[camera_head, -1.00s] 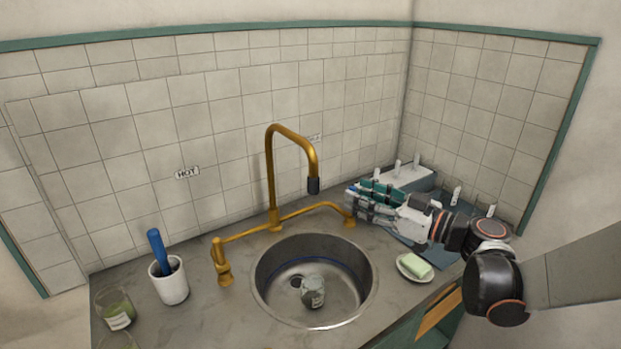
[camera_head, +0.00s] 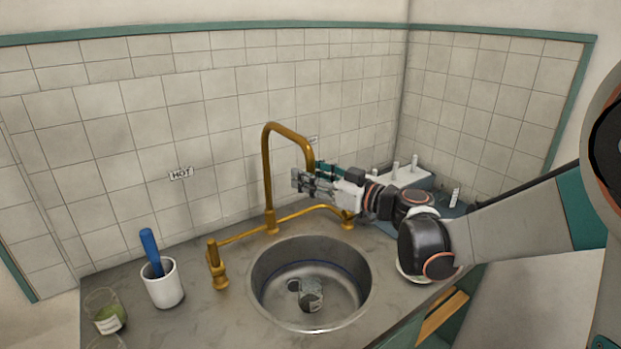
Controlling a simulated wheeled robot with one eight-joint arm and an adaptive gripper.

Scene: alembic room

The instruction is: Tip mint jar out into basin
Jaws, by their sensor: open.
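A glass jar (camera_head: 311,296) with a pale label is inside the round steel basin (camera_head: 258,304), beside the drain; it seems tilted, and its contents are unclear. Another glass jar (camera_head: 106,312) with green contents and a white label stands on the counter at far left. Part of a third jar (camera_head: 106,343) shows at the bottom edge. The labels are too small to read, so I cannot tell which is the mint jar. My gripper (camera_head: 298,182) is open and empty, pointing left in front of the tap's spout, above and behind the basin, apart from every jar.
A brass tap (camera_head: 268,175) arches behind the basin, close to my gripper. A white cup (camera_head: 163,287) with a blue-handled tool (camera_head: 151,250) stands left of the basin. A white rack (camera_head: 400,178) with pegs is at the back right.

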